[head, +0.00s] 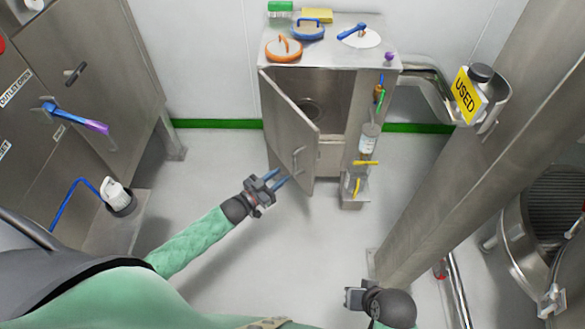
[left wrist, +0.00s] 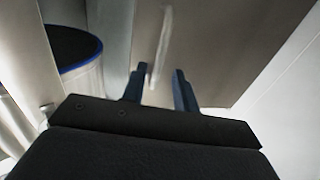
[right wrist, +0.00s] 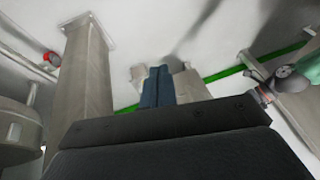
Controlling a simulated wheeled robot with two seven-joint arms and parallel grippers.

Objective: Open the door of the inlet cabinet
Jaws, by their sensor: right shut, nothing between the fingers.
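The inlet cabinet (head: 333,60) is a steel box against the back wall. Its door (head: 288,118) is hinged at the left and stands part open, showing the dark interior with a round opening. The door carries a bar handle (head: 297,158) near its free edge. My left gripper (head: 279,179) is open, just in front of the door's outer face, close to the handle. In the left wrist view the pale handle (left wrist: 160,50) appears between and beyond the blue fingertips (left wrist: 157,84); contact cannot be told. My right gripper (head: 349,298) is shut and empty, low in the head view; its fingers also show in the right wrist view (right wrist: 158,86).
A steel column (head: 440,160) stands right, and steel cabinets (head: 90,90) stand left. The floor before the door is clear.

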